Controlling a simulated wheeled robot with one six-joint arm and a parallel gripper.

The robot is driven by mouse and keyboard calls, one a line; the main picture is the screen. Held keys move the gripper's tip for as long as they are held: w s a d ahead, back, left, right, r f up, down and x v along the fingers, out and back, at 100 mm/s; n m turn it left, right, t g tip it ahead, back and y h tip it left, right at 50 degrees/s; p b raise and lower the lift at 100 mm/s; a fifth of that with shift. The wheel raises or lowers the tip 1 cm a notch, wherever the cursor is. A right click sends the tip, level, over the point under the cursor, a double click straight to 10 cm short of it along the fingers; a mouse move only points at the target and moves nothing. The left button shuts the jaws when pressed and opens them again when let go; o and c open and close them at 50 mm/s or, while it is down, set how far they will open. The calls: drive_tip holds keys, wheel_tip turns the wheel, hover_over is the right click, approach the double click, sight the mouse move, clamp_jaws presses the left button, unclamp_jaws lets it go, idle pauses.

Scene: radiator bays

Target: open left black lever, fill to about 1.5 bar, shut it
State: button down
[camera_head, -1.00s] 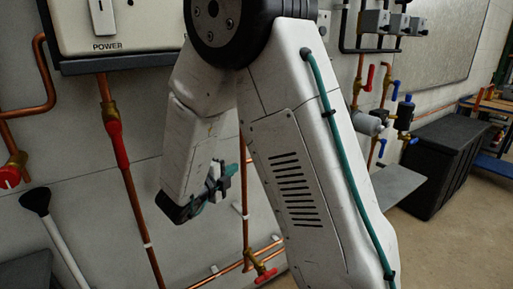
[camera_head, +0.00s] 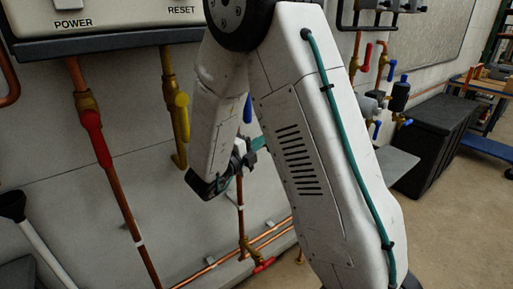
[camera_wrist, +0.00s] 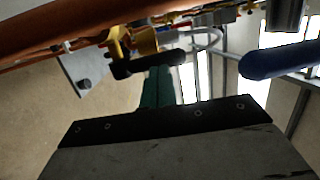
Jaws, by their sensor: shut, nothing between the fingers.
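In the wrist view a black lever (camera_wrist: 148,63) on a brass valve (camera_wrist: 118,45) lies across the tips of my gripper (camera_wrist: 160,72). The teal fingers are shut together with nothing between them; I cannot tell whether they touch the lever. In the head view my gripper (camera_head: 257,145) points right, low in front of the wall. The black lever is not seen there, and my arm covers much of the wall. No pressure gauge can be made out.
A blue lever (camera_wrist: 280,62) sits right of my gripper in the wrist view, with a copper pipe (camera_wrist: 80,28) above. In the head view, a red lever (camera_head: 93,135) and yellow lever (camera_head: 181,115) hang under the boiler (camera_head: 120,30). A black box (camera_head: 437,145) stands right.

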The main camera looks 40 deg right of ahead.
drive_tip(key=shift+x, duration=0.9)
drive_tip(key=shift+w+d+r+y, duration=0.1)
drive_tip(key=shift+d+r+y, duration=0.35)
drive_tip(key=shift+d, duration=0.25)
